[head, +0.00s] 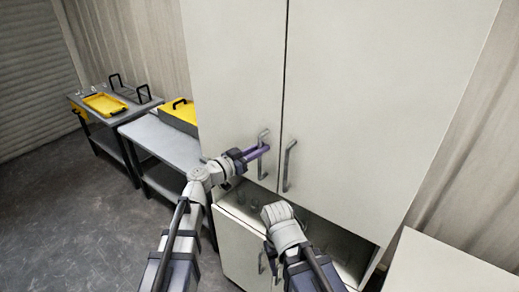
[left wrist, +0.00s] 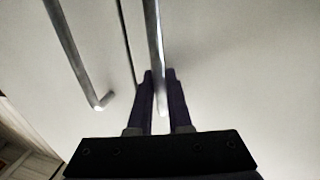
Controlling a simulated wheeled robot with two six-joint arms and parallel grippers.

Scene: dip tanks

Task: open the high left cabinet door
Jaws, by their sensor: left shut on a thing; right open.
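The high left cabinet door (head: 235,75) is a tall pale panel, and it looks flush with the high right door (head: 375,100). Its metal bar handle (head: 262,136) stands near the seam, low on the door. My left gripper (head: 257,153) is shut on this handle. In the left wrist view, the handle bar (left wrist: 155,45) runs between the two dark fingers (left wrist: 159,100). My right arm's pale wrist links (head: 285,228) show below the doors, but its gripper jaws are hidden.
The right door's handle (head: 288,165) is close beside my left gripper. Below is an open shelf bay with glassware (head: 335,240), where my right arm is. Grey benches (head: 165,140) with yellow trays (head: 104,104) stand left. The floor (head: 60,190) there is clear.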

